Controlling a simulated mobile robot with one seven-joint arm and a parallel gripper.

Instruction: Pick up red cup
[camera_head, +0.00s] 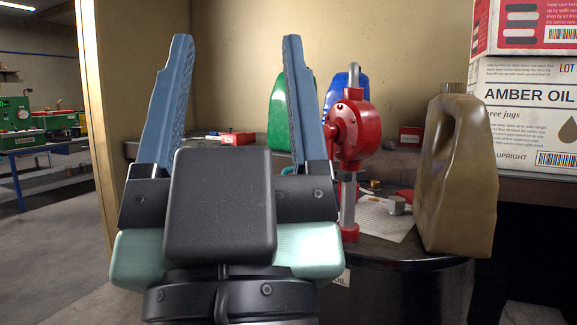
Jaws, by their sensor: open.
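My gripper (237,45) rises in the front left of the head view, its two blue fingers upright and wide apart. I cannot make out a clear red cup. A small red object (238,139) lies on the back shelf, seen between the fingers. A red piece (405,194) shows on the drum top, partly hidden by the brown jug. My gripper's body and right finger hide part of the drum top.
A red hand pump (356,130) stands on the dark drum (400,275), right of my gripper. A brown jug (457,180) stands at its right. Behind are a green jug (281,108), a blue jug (338,88) and stacked cartons (525,110). Open floor (55,240) lies left.

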